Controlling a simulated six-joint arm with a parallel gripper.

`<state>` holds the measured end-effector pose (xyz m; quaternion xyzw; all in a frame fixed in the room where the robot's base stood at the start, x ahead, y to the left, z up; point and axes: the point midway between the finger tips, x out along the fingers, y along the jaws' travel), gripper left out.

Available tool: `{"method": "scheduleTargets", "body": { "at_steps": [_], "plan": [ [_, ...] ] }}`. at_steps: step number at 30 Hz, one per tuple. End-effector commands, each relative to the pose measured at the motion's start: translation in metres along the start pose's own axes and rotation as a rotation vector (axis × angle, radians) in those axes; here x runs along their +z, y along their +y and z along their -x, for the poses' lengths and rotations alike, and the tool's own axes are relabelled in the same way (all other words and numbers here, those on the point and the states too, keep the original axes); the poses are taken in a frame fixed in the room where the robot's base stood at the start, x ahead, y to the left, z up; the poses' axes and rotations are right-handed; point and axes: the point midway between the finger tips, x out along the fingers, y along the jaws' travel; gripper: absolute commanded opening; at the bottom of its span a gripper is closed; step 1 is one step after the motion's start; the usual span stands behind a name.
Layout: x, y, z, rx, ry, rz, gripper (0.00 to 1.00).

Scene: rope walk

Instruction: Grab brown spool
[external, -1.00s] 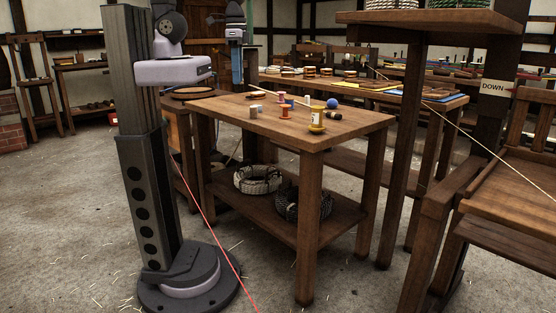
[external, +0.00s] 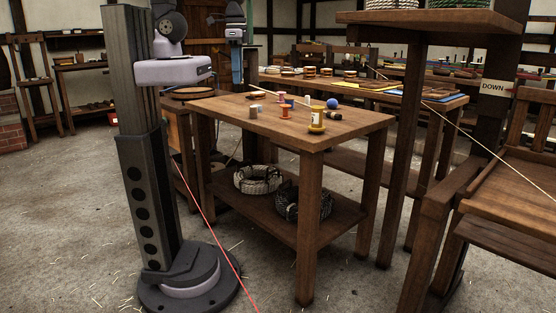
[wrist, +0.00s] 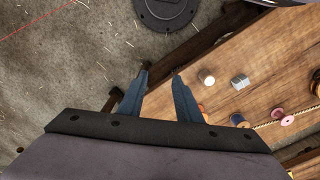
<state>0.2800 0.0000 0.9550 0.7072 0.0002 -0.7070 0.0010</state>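A more orange-brown round piece (wrist: 315,85) is cut off by the right edge there, so I cannot tell surely which is the brown spool. My gripper (wrist: 161,76) has two blue fingers apart with nothing between them. In the external view my gripper (external: 238,76) hangs at the far side of the table, above its top. I cannot clearly pick out the brown spool in the external view.
A pink spool (wrist: 278,118) and a rope (wrist: 264,125) are near the brown one. The table's left part is clear.

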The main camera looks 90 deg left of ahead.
Motion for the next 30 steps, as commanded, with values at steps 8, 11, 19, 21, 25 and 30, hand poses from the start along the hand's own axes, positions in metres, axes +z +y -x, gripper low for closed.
{"method": "scheduleTargets", "body": {
  "at_steps": [8, 11, 19, 21, 25, 30],
  "plan": [
    [0.000, 0.000, 0.000, 0.000, 0.000, 0.000, 0.31],
    [0.000, 0.000, 0.000, 0.000, 0.000, 0.000, 0.41],
    [0.000, 0.000, 0.000, 0.000, 0.000, 0.000, 0.48],
    [-0.001, -0.001, 0.000, -0.002, 0.001, 0.000, 0.48],
    [-0.009, -0.016, -0.003, -0.028, 0.020, -0.006, 0.48],
    [-0.035, -0.072, -0.013, -0.125, 0.084, -0.045, 0.48]
  ]
}}
